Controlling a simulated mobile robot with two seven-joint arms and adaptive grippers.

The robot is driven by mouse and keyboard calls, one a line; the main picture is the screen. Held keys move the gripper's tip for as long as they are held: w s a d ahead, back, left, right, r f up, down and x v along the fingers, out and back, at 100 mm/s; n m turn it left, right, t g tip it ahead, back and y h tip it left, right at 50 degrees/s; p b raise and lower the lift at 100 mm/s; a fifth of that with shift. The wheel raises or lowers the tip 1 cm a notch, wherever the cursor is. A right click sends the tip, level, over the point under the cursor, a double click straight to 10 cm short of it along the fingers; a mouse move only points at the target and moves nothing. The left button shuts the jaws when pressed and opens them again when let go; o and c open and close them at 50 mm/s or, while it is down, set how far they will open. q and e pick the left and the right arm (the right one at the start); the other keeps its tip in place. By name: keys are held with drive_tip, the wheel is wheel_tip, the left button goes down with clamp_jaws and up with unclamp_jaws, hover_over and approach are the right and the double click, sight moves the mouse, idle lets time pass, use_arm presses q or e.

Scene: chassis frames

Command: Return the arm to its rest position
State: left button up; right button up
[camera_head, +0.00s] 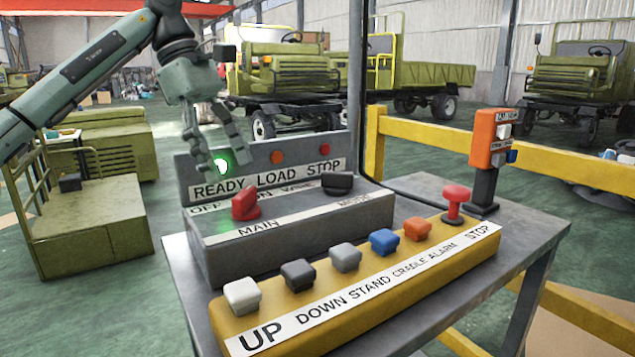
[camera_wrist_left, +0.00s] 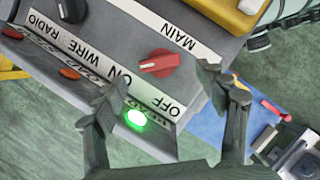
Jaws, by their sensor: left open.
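My left arm comes in from the left in the head view. Its gripper (camera_head: 222,162) is open and empty, fingers pointing down in front of the lamp panel. The lit green READY lamp (camera_head: 221,166) shows between the fingers. The red MAIN knob (camera_head: 245,205) on the grey switch box (camera_head: 300,232) is just below and right of the fingertips, with a visible gap. In the left wrist view, the open gripper (camera_wrist_left: 160,85) has the red knob (camera_wrist_left: 160,63) ahead of it and the green lamp (camera_wrist_left: 136,118) between its fingers. My right gripper is not in view.
A yellow button box (camera_head: 375,293) with several coloured buttons and a red STOP mushroom (camera_head: 455,198) stands at the table's front. A black knob (camera_head: 337,182) sits right of the red one. An orange switch post (camera_head: 490,140) and yellow rail (camera_head: 430,135) are at right.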

sight(242, 192)
use_arm(q)
drive_tip(key=x, duration=0.5)
drive_tip(key=shift+r, duration=0.15)
